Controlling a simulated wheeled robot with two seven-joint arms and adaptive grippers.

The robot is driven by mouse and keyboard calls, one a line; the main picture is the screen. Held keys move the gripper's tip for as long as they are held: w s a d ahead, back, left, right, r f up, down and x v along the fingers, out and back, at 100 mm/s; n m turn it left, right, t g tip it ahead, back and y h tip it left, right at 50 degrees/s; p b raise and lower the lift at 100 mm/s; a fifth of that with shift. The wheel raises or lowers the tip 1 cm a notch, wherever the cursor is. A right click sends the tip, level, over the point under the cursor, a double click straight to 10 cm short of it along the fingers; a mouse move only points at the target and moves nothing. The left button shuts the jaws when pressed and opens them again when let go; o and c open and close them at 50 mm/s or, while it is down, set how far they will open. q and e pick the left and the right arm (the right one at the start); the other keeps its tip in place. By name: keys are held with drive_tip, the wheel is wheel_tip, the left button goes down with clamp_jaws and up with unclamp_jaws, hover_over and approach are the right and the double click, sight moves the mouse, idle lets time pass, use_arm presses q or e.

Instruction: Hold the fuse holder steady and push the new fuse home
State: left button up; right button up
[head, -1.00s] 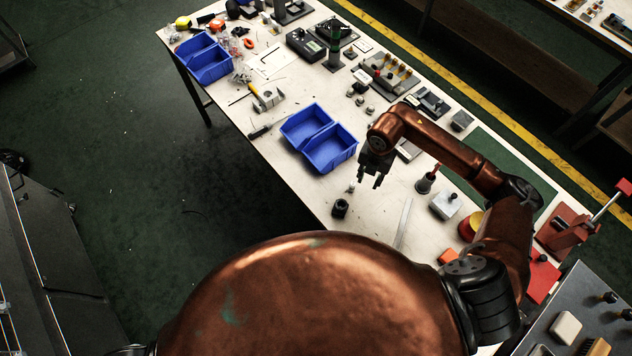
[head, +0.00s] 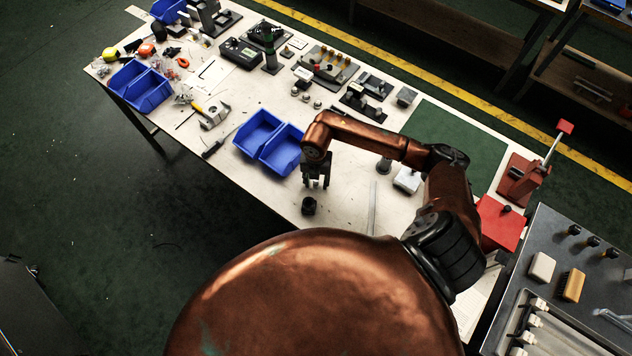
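My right gripper (head: 316,184) points down over the near edge of the workbench (head: 345,205), its two fingers apart and nothing visible between them. A small black block (head: 309,207) stands on the bench just in front of the fingertips, apart from them as far as I can see. I cannot tell whether it is the fuse holder. A dark plate with several amber, upright pieces (head: 328,66) lies at the far side of the bench. I cannot make out the new fuse for sure at this size. My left gripper is outside the view.
Blue bins (head: 268,140) stand left of my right gripper, and more blue bins (head: 140,86) at the far left. A green mat (head: 455,140) lies at the right, near a red lever tool (head: 522,180). A grey table (head: 560,250) stands at right. Bare bench lies right of the block.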

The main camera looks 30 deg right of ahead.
drive_tip(key=shift+r, duration=0.1)
clamp_jaws()
drive_tip(key=shift+r, duration=0.1)
idle(0.5)
drive_tip(key=shift+r, duration=0.2)
drive_tip(key=r, duration=0.3)
drive_tip(key=shift+s+a+r, duration=0.1)
drive_tip(key=shift+a+r, duration=0.05)
drive_tip(key=shift+a, duration=0.15)
drive_tip(key=s+a+r, duration=0.8)
drive_tip(key=a+r, duration=0.1)
drive_tip(key=a, duration=0.1)
drive_tip(key=shift+a, duration=0.3)
drive_tip(key=shift+r, duration=0.1)
